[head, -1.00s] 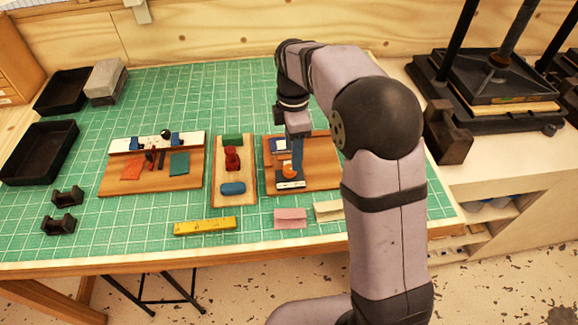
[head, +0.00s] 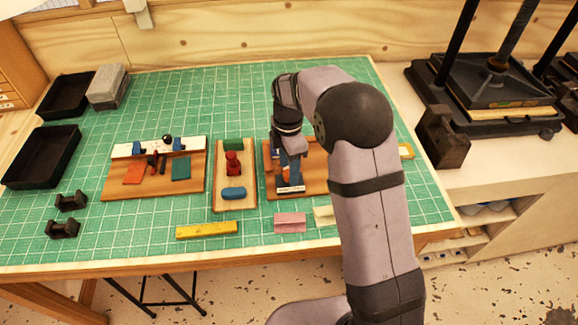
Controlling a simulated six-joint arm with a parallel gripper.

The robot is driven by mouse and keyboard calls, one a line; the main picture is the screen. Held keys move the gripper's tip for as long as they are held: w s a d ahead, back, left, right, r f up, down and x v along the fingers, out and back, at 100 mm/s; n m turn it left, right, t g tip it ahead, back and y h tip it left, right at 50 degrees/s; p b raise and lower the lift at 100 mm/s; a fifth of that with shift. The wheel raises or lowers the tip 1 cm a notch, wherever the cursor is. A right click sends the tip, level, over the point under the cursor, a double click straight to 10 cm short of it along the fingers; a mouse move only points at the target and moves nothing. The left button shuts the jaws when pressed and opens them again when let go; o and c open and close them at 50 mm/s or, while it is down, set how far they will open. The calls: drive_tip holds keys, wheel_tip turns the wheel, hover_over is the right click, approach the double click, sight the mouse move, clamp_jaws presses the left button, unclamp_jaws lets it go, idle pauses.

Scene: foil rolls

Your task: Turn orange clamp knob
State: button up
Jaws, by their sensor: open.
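The orange clamp knob is almost wholly hidden by my gripper in the head view. It belongs to the small fixture on the right wooden board (head: 316,181), whose pale front edge (head: 290,189) shows just below my gripper. My gripper (head: 290,178) points down over this fixture, with its fingers at the knob's place. It is open. I cannot tell whether the fingers touch the knob or stand around it.
A narrow board (head: 234,204) with a red part and a blue block lies to the left. A wider board (head: 150,190) with orange and teal pieces lies farther left. A yellow bar (head: 207,230), a pink block (head: 290,222) and a cream block (head: 324,215) lie in front.

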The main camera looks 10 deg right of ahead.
drive_tip(key=shift+f, duration=0.55)
drive_tip(key=c, duration=1)
drive_tip(key=shift+c, duration=0.2)
